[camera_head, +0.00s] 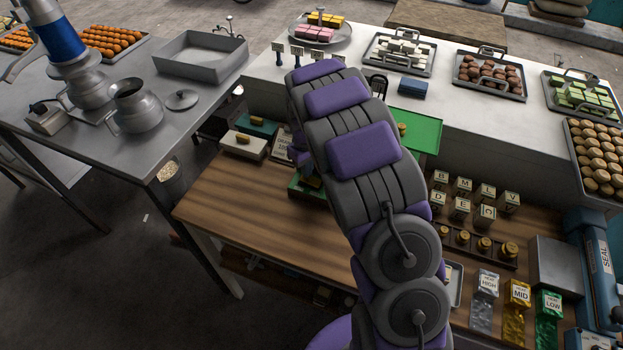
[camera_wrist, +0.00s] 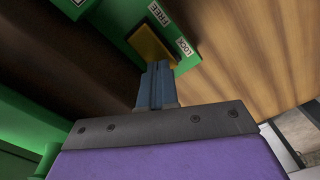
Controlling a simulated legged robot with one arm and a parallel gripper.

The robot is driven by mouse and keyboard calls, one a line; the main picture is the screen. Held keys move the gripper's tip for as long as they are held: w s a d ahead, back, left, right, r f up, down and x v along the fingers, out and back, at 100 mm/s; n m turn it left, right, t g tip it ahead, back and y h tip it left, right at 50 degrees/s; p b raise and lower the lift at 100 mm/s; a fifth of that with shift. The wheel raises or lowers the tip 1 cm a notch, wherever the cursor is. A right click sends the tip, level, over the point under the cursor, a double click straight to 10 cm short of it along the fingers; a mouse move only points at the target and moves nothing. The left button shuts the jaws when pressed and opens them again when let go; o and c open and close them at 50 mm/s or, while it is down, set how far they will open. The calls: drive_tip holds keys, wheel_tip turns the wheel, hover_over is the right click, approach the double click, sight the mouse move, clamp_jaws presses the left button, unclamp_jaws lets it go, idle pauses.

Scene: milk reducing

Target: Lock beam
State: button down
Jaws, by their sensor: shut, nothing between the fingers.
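In the wrist view a brass-yellow lever (camera_wrist: 150,45) sits in a green base (camera_wrist: 189,62) with white labels reading FREE (camera_wrist: 158,14) and LOCK (camera_wrist: 184,47). My gripper (camera_wrist: 156,68) is shut and empty. Its blue-grey fingertips are right beside the lever's near end, close to the LOCK label; I cannot tell if they touch it. In the head view part of a green base (camera_head: 305,190) shows on the wooden table, mostly hidden behind my arm. My fingers are hidden in that view. No beam can be made out clearly.
The wooden table (camera_head: 240,205) has bare room at its front left. Two small boxes with brass pieces, one white (camera_head: 243,146) and one teal (camera_head: 257,126), stand at its back left. Lettered blocks (camera_head: 460,208) and brass weights (camera_head: 484,244) stand to the right of my arm.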

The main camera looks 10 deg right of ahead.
drive_tip(key=shift+s+f, duration=0.1)
drive_tip(key=shift+f, duration=0.7)
idle(0.5)
drive_tip(key=shift+r, duration=0.45)
drive_tip(key=shift+r+p, duration=0.85)
drive_tip(key=shift+r, duration=2.2)
drive_tip(key=s+d+r+m+b, duration=0.1)
drive_tip(key=s+r+m, duration=0.1)
drive_tip(key=s+r, duration=0.5)
drive_tip(key=s+r+m+b, duration=0.1)
drive_tip(key=s+r+b, duration=0.15)
drive_tip(key=s, duration=0.95)
drive_tip(key=s+a+m+g+b, duration=0.1)
drive_tip(key=s, duration=2.2)
drive_tip(key=shift+r+m+g+b, duration=0.3)
drive_tip(key=shift+m+g+b, duration=0.05)
drive_tip(key=shift+m+g, duration=0.05)
